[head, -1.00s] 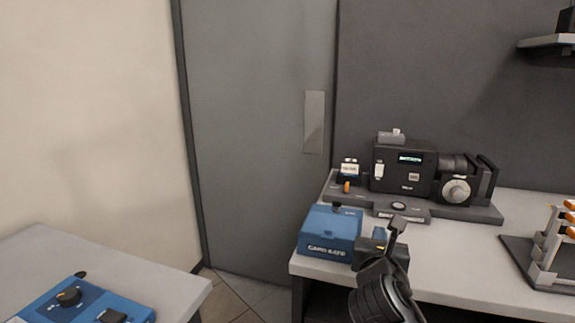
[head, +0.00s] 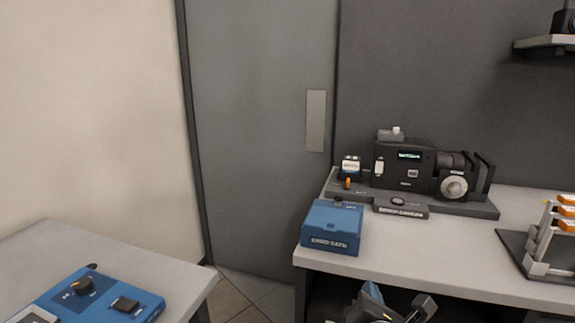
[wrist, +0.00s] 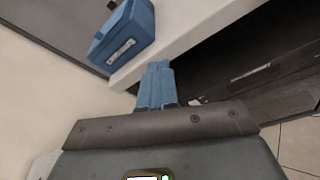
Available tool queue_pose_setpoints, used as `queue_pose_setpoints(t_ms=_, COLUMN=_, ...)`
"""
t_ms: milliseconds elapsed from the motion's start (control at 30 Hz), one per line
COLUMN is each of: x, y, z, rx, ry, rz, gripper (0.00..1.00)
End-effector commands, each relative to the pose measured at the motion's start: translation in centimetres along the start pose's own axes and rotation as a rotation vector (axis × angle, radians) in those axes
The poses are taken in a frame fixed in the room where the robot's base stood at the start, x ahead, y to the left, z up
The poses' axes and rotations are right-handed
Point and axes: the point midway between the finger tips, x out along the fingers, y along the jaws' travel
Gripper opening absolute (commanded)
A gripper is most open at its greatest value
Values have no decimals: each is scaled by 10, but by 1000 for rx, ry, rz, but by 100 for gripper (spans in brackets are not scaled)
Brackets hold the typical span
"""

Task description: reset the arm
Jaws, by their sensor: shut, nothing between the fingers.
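My gripper shows in the wrist view (wrist: 158,68) as two blue fingers side by side, closed together and empty. The fingers are in front of the white table edge, below the blue card safe box (wrist: 123,32), and apart from it. In the head view dark parts of my arm show at the bottom, in front of the right table's front edge; the fingers are hard to make out there.
The card safe box (head: 331,229) stands at the left front of the right table (head: 465,268). Behind it is a black camera-like device (head: 408,168). A rack (head: 545,243) stands far right. A blue control panel (head: 95,300) lies on the left table (head: 130,252). Floor shows between the tables.

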Motion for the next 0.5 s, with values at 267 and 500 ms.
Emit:
queue_pose_setpoints(t_ms=267, x=-91, y=-41, z=-68, rx=546, ry=123, rz=28, gripper=0)
queue_pose_setpoints(t_ms=500, x=-183, y=-77, z=-95, rx=1063, ry=196, rz=7, gripper=0)
